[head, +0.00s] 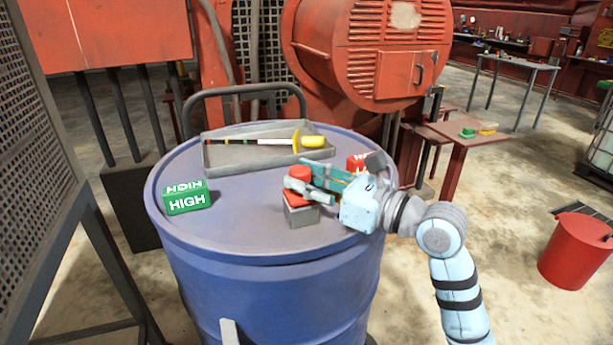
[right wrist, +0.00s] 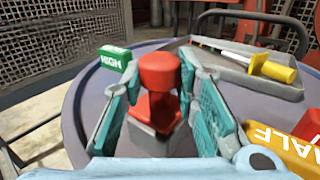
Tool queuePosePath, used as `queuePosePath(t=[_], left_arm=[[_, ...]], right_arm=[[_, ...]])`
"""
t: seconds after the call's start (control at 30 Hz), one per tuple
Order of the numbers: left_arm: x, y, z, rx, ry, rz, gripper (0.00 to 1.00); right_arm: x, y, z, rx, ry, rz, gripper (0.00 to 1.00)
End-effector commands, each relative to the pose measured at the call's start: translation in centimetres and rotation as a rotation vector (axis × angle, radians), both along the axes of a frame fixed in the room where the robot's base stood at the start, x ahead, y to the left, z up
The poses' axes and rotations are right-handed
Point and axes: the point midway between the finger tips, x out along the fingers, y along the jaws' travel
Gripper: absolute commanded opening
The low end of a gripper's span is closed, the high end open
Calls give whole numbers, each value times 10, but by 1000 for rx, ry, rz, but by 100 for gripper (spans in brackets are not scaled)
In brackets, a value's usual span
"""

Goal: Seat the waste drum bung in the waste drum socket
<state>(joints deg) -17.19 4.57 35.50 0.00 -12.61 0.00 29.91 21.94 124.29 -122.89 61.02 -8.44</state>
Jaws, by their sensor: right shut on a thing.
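The red waste drum bung (head: 299,172) has a rounded knob on top and a wider red part below. My right gripper (head: 306,188) is shut on it, with a finger on each side, and the bung is upright. It also shows between the teal-padded fingers in the right wrist view (right wrist: 158,72). The grey block-shaped socket (head: 302,216) stands on the blue drum lid directly under the bung. The bung's lower red part is at the socket's top; I cannot tell how deep it sits, as the fingers partly cover it. My left gripper is not in view.
A green HIGH block (head: 186,200) stands left on the blue drum (head: 250,250). A grey tray (head: 222,160) with a yellow-handled tool (head: 312,142) lies at the back. A red block (head: 357,162) and a yellow HALF block (right wrist: 283,153) stand near my right gripper. The lid's left-middle is clear.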

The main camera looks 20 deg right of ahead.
Motion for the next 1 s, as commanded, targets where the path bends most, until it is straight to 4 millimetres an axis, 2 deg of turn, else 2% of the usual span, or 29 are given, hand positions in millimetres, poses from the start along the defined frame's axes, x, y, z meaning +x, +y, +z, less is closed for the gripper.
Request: queuePosePath(t=[0.37,0.4,0.5,0.83,1.0], left_arm=[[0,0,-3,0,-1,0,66],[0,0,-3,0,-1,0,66],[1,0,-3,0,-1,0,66],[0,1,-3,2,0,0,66],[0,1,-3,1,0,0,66]], right_arm=[[0,0,-5,1,-1,0,0],[0,0,-5,0,-1,0,34],[0,0,-5,-1,-1,0,50],[-1,-2,-5,-2,-1,-1,51],[-21,-18,-6,-10,1,-2,51]])
